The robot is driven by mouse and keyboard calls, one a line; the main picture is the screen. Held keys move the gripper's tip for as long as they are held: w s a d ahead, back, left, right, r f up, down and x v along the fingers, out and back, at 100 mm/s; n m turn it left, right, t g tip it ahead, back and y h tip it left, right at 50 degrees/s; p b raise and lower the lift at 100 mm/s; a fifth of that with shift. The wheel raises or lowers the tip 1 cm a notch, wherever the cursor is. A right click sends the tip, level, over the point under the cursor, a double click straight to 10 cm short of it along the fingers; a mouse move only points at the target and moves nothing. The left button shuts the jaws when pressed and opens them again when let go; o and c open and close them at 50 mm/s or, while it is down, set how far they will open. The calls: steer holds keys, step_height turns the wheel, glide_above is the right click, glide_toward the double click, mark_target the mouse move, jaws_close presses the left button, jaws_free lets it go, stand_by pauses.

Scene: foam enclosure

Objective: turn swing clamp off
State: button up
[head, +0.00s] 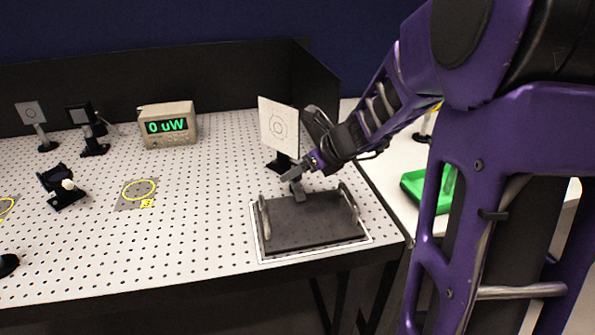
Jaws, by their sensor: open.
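A small grey clamp-like piece (299,194), which appears to be the swing clamp, stands at the back edge of a dark flat plate (312,228). The plate has a metal handle on its left side (264,216) and another on its right side (350,200). My gripper (291,173) is just above and behind the grey piece, its fingers pointing down and left. The jaws are open and hold nothing visible. The picture is too small to tell whether the fingers touch the clamp or how its arm is turned.
A white target card (278,127) on a black base stands close behind my gripper. A power meter reading "0 uW" (168,125) and several optic mounts (62,187) stand further left. A green tray (425,191) is at right.

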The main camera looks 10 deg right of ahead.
jaws_close()
stand_by(0.3)
steer(key=shift+r, duration=0.1)
steer(key=n+g+y+p, duration=0.1)
steer(key=n+p, duration=0.1)
steer(key=n+g+y+p, duration=0.1)
steer(key=n+p, duration=0.1)
steer(key=shift+w+d+r, duration=0.15)
steer(key=shift+w+d, duration=0.05)
steer(key=n+g+y+p, duration=0.1)
steer(key=n+g+p, duration=0.1)
steer(key=n+p, duration=0.1)
steer(key=shift+w+y, duration=0.1)
steer(key=shift+y, duration=0.2)
steer(key=shift+n+g+p, duration=0.8)
steer(key=shift+n+p, duration=0.1)
steer(key=shift+w+f, duration=0.1)
steer(key=shift+f, duration=0.1)
